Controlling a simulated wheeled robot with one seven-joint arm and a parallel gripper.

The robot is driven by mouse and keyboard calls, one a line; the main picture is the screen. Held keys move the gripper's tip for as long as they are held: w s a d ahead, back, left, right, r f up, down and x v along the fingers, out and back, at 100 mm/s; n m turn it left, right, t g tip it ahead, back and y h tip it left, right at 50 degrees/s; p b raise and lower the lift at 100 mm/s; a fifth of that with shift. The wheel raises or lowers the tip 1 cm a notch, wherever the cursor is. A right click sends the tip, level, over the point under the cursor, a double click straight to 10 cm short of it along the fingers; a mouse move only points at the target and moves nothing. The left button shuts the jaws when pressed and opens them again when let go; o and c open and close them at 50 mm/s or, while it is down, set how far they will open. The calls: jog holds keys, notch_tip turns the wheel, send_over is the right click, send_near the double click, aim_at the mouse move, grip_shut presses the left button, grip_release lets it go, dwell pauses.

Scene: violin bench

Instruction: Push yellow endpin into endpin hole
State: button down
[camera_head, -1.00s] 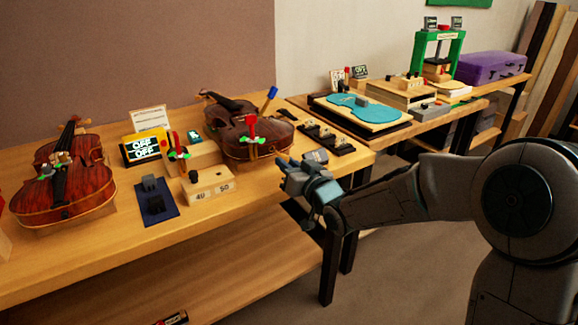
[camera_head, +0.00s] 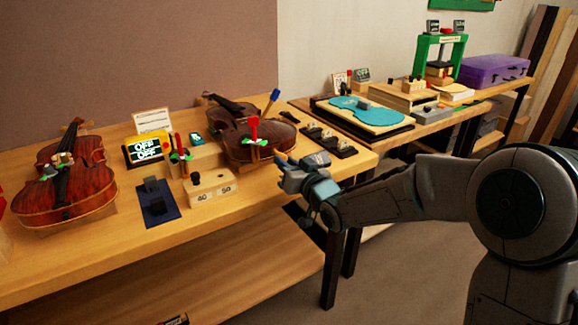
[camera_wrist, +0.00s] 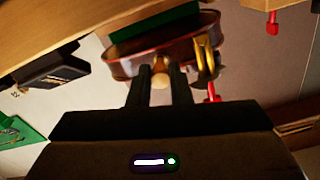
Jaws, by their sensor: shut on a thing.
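My gripper (camera_head: 280,164) is low at the near right end of the right-hand violin (camera_head: 236,128), which lies on the bench. In the wrist view the two dark fingers (camera_wrist: 160,88) are shut on the pale yellow endpin (camera_wrist: 160,80), whose rounded end shows between them. The fingertips point at the reddish-brown side of the violin (camera_wrist: 122,66), very close to it. The endpin hole is hidden behind the fingers and endpin. I cannot tell whether the endpin tip touches the violin or is inside the hole. The endpin cannot be made out in the head view.
A gold clamp-like part (camera_wrist: 205,58) stands close beside the right finger. A dark rack (camera_head: 330,142) lies right of the violin. A wooden block marked 40 and 50 (camera_head: 211,188) is at the left. Another violin (camera_head: 65,180) lies far left.

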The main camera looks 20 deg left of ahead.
jog(key=shift+b+x, duration=0.3)
jog(key=shift+x, duration=0.85)
jog(key=c, duration=1.3)
grip_release()
jog(key=shift+o, duration=0.2)
jog(key=p+v, duration=0.1)
jog(key=v, duration=1.2)
jog(key=shift+s+d, duration=0.25)
jog(key=shift+s, duration=0.1)
